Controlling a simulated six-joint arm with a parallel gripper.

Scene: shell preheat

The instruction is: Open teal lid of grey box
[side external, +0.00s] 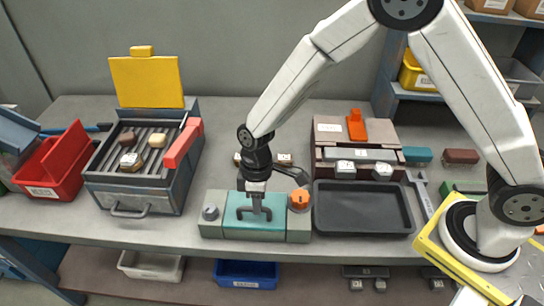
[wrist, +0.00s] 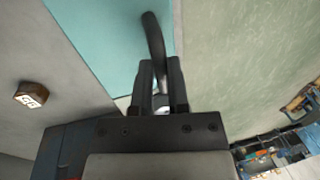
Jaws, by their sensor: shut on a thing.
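The grey box (side external: 215,226) stands at the front middle of the bench, with its teal lid (side external: 236,212) on top. I cannot tell whether the lid is fully down or slightly raised. The lid has a dark curved handle (side external: 262,214); in the wrist view the handle (wrist: 152,38) runs from the teal lid (wrist: 105,35) down between my fingers. My gripper (side external: 256,192) is above the box and shut on the handle. In the wrist view my gripper's fingers (wrist: 160,88) hide the handle's lower end.
A grill-like box (side external: 135,195) with a raised yellow lid (side external: 148,82) stands to the left, beside a red bin (side external: 52,172). A black tray (side external: 362,207) sits close on the right.

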